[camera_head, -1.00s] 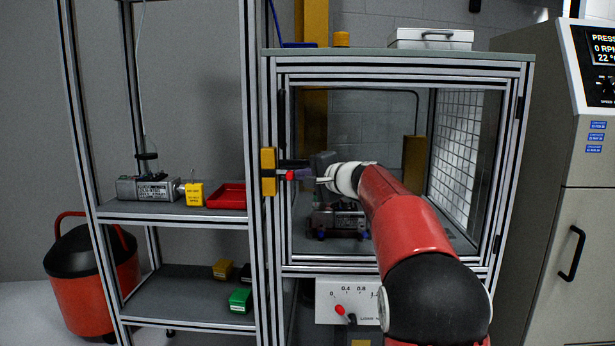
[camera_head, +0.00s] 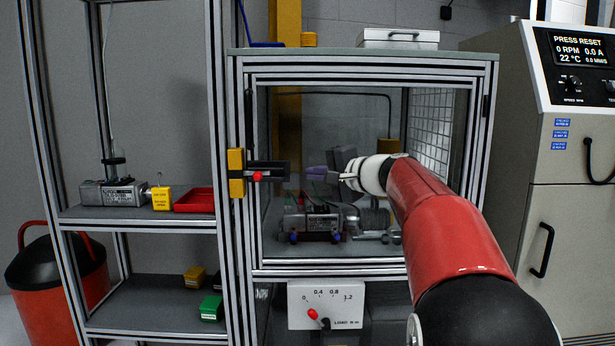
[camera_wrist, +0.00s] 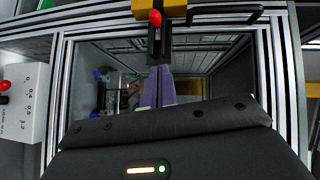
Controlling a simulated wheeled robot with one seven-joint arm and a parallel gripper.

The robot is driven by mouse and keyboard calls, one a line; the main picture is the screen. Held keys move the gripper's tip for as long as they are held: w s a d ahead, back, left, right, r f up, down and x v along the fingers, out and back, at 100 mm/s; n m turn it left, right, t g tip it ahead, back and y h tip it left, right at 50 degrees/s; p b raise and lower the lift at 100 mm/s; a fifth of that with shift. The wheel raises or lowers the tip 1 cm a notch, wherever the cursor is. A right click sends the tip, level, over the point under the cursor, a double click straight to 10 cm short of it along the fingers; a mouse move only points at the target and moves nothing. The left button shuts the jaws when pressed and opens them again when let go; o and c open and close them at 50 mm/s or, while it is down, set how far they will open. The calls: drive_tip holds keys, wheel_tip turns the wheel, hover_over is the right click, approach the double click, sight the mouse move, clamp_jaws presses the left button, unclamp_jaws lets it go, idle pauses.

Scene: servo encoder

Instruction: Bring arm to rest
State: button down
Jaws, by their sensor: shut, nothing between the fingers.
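My red and black arm reaches in from the lower right in the head view. My gripper (camera_head: 328,176) is in front of the framed cabinet (camera_head: 243,140), to the right of the yellow and black latch block with a red knob (camera_head: 257,176). In the wrist view my gripper's purple-grey fingers (camera_wrist: 158,88) are together and empty, with the red knob (camera_wrist: 155,18) and its black bar just beyond them. Whether the fingertips touch the bar is hard to tell there; the head view shows a gap.
A servo motor (camera_head: 312,222) sits inside the cabinet. A gauge panel with a red lever (camera_head: 325,305) is below. A shelf at left holds another motor (camera_head: 112,193), a yellow block (camera_head: 161,198) and a red tray (camera_head: 195,201). A control console (camera_head: 575,120) stands at right.

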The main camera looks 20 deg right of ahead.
drive_tip(key=shift+s, duration=0.1)
drive_tip(key=s+a+f+n+g+h, duration=0.1)
drive_tip(key=s+a+f+n+g, duration=0.1)
drive_tip(key=s+a+f, duration=0.3)
drive_tip(key=s+a+f+n+g, duration=0.1)
drive_tip(key=s+f, duration=0.1)
drive_tip(key=s, duration=0.4)
drive_tip(key=s+a+f+n+g+h, duration=0.1)
drive_tip(key=s+a+f+n+g, duration=0.1)
drive_tip(key=s+a+f, duration=0.3)
drive_tip(key=s+d+f+n+g+h, duration=0.2)
drive_tip(key=s+f+h, duration=0.1)
drive_tip(key=s+f, duration=0.5)
drive_tip(key=s+d+f+n+g+h, duration=0.1)
drive_tip(key=s+d+f+n+h, duration=0.1)
drive_tip(key=s+f, duration=0.6)
drive_tip(key=s+n+h, duration=0.1)
drive_tip(key=s, duration=0.4)
drive_tip(key=shift+s+d+n+g, duration=0.2)
drive_tip(key=shift+s+n+g, duration=0.1)
drive_tip(key=shift+s+g, duration=0.1)
